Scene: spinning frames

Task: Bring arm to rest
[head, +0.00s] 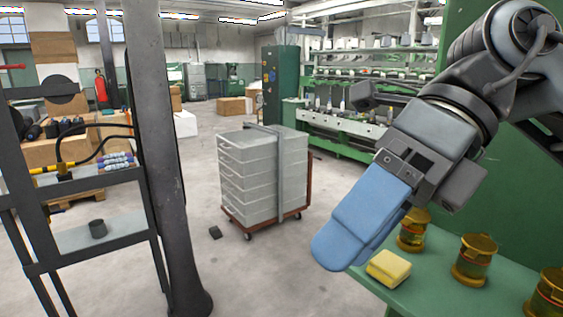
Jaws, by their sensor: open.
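My arm comes in from the upper right. My gripper (345,235) hangs in the air with its long blue fingers pointing down and to the left. It is open. The near finger covers most of the other one, so the gap between them is largely hidden. No held thing is visible. Below the fingertips and to the right, a yellow block (388,268) lies on the edge of a green shelf (425,290). The gripper appears apart from the block, though depth is hard to judge.
Several amber spools (472,262) stand on the green shelf at right. A stack of grey crates (262,175) sits on a wheeled dolly in the middle. A dark post (165,160) and metal rack (95,240) stand at left. The floor between is mostly clear.

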